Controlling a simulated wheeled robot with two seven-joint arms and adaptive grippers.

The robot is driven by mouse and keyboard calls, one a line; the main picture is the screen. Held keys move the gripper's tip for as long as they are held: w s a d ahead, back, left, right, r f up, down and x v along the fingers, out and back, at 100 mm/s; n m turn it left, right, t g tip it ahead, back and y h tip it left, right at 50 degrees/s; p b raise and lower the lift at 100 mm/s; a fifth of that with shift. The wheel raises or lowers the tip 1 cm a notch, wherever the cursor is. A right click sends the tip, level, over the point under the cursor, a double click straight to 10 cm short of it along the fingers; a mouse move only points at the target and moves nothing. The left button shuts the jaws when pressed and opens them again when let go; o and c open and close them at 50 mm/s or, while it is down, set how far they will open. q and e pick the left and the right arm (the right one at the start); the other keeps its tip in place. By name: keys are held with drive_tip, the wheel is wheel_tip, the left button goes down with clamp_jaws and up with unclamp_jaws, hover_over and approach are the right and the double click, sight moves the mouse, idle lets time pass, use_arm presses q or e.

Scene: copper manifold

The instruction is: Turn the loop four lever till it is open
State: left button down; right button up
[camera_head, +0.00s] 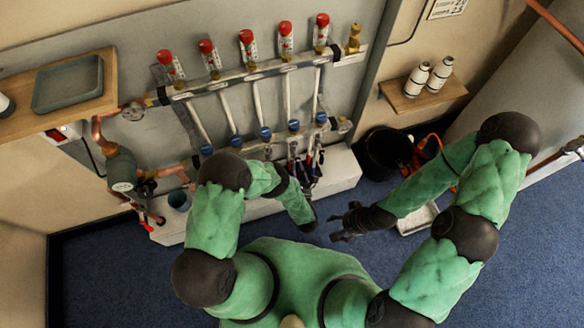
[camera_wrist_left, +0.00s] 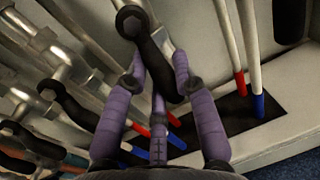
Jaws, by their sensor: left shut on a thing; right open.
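In the left wrist view, my left gripper (camera_wrist_left: 158,70) has its purple fingers shut on a dark lever handle (camera_wrist_left: 155,58) with a metal valve end at its top. I cannot read which loop that lever belongs to. Another dark lever (camera_wrist_left: 68,105) sits apart to the left. In the head view, my left arm reaches to the lower part of the manifold (camera_head: 255,75), and its fingers are hard to make out among dark parts there. My right gripper (camera_head: 345,222) is open and empty over the floor, away from the manifold.
Pipes with red (camera_wrist_left: 241,85) and blue (camera_wrist_left: 259,105) ends stand close to the right of the held lever. A pump (camera_head: 122,170) is at the left. A black bucket (camera_head: 385,152) stands at the right. Blue carpet (camera_head: 100,260) is clear at the lower left.

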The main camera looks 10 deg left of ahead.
use_arm(q)
drive_tip(key=shift+d+f+n, duration=0.1)
drive_tip(key=shift+d+n, duration=0.05)
drive_tip(key=shift+n, duration=0.35)
drive_tip(key=shift+w, duration=0.1)
drive_tip(key=c, duration=1)
unclamp_jaws()
drive_tip(key=v, duration=1.2)
drive_tip(key=shift+d+f, duration=0.1)
